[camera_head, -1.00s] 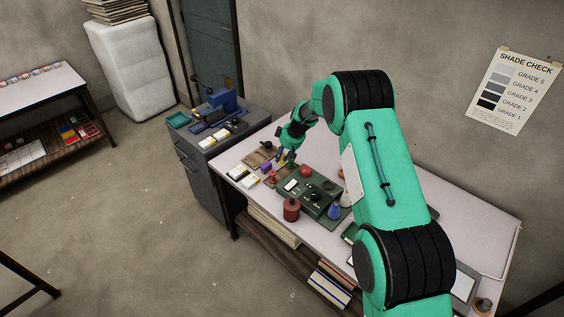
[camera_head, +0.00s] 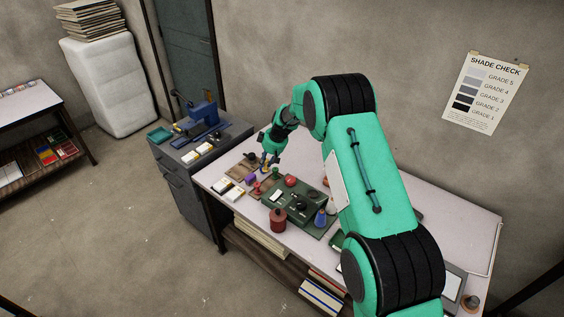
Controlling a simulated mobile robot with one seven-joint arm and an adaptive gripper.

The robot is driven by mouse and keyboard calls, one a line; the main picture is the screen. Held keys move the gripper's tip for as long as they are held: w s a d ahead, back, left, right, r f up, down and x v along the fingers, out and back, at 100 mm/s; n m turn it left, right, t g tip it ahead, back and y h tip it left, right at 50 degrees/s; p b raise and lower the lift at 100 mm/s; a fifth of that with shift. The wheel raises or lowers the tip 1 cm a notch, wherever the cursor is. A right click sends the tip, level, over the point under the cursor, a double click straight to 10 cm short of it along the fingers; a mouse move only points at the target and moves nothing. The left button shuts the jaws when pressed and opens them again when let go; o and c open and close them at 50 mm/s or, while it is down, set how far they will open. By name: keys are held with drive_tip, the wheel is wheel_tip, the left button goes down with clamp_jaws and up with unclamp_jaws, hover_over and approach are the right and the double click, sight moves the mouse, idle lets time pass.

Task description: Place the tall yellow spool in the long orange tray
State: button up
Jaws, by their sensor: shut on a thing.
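My gripper (camera_head: 267,162) is at the far left part of the white table, small in the view. It is shut on a small yellow piece (camera_head: 265,168), which looks like the tall yellow spool. My fingers hide part of it, and I cannot tell whether it touches anything below. A brownish, flat tray-like piece (camera_head: 238,171) lies at the table's left end, just left of my gripper. I cannot tell for sure whether this is the long orange tray.
A purple block (camera_head: 251,179), a red piece (camera_head: 257,188) and white boxes (camera_head: 233,194) stand close by. A grey cabinet (camera_head: 178,190) adjoins the table.

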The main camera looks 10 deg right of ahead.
drive_tip(key=shift+r, duration=0.1)
drive_tip(key=shift+r, duration=0.65)
wheel_tip(320, 180, up, 4)
drive_tip(key=shift+f, duration=0.15)
drive_tip(key=s+d+m+b, duration=0.1)
drive_tip(key=s+d, duration=0.4)
drive_tip(key=d, duration=0.7)
drive_tip(key=s+d, duration=0.6)
drive_tip(key=d, duration=0.5)
drive_tip(key=s+d+m+b, duration=0.1)
drive_tip(key=s+d, duration=0.4)
drive_tip(key=d, duration=0.7)
wheel_tip(320, 180, down, 10)
drive_tip(key=shift+a+t+h, duration=0.25)
drive_tip(key=shift+t+h, duration=0.05)
drive_tip(key=shift+t, duration=0.1)
drive_tip(key=shift+w, duration=0.15)
drive_tip(key=w+d, duration=0.1)
drive_tip(key=w, duration=0.4)
drive_tip(key=w+d+f, duration=0.1)
drive_tip(key=w, duration=0.4)
drive_tip(key=w+d, duration=0.1)
drive_tip(key=w, duration=0.4)
drive_tip(key=shift+w+d+f, duration=0.1)
drive_tip(key=shift+w+f, duration=0.2)
drive_tip(key=shift+w, duration=0.05)
